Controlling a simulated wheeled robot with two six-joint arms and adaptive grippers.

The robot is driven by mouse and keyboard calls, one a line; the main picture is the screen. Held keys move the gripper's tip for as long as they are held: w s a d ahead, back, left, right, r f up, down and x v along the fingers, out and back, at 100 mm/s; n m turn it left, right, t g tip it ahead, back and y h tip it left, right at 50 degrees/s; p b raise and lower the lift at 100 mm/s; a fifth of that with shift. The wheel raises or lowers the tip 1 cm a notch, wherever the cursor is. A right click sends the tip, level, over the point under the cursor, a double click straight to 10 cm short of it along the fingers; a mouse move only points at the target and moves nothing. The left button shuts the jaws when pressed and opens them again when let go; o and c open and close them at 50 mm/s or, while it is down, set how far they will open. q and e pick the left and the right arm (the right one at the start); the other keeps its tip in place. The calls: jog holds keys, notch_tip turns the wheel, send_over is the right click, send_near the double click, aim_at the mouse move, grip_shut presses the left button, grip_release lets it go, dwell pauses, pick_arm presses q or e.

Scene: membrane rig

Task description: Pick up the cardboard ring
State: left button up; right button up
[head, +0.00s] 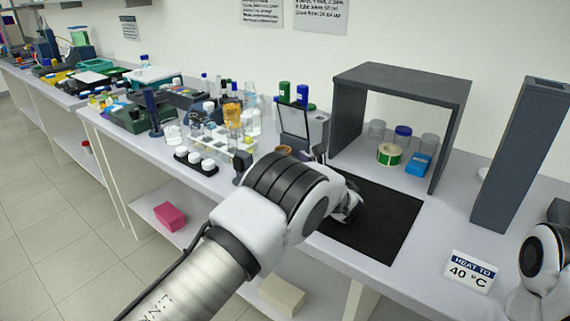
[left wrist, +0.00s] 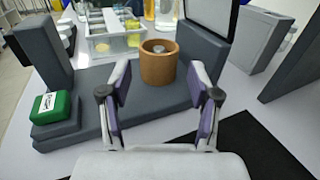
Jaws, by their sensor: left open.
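The cardboard ring (left wrist: 158,64) is a short brown open cylinder. In the left wrist view it stands upright on a dark grey rig base (left wrist: 90,110), with something grey visible inside its opening. In the head view a small brown part of the ring (head: 283,150) shows just above my left arm. My left gripper (left wrist: 159,78) is open, with its two fingers on either side of the view and the ring ahead between their tips. The fingers do not hold it. In the head view my left wrist hides most of this gripper. My right gripper is out of view.
A green block (left wrist: 51,105) sits at the left end of the rig base. A grey upright post (left wrist: 42,49) stands behind it. A tube rack (left wrist: 112,42) is behind the ring. A black mat (head: 385,222) lies right of my left arm, before a grey frame (head: 452,125).

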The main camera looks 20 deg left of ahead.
aim_at(283, 150)
pick_arm(q)
jog(key=x, duration=0.1)
jog(key=p+x, duration=0.1)
jog(key=x, duration=0.1)
jog(key=r+x, duration=0.1)
jog(key=x, duration=0.1)
jog(key=shift+a, duration=0.15)
jog(key=shift+w+a+f, duration=0.15)
jog(key=shift+w+f, duration=0.1)
jog(key=shift+w, duration=0.1)
jog(key=shift+s+r, duration=0.1)
jog(key=shift+s, duration=0.05)
jog(key=c, duration=0.5)
jog(key=shift+c, duration=0.2)
jog(key=shift+r, duration=0.1)
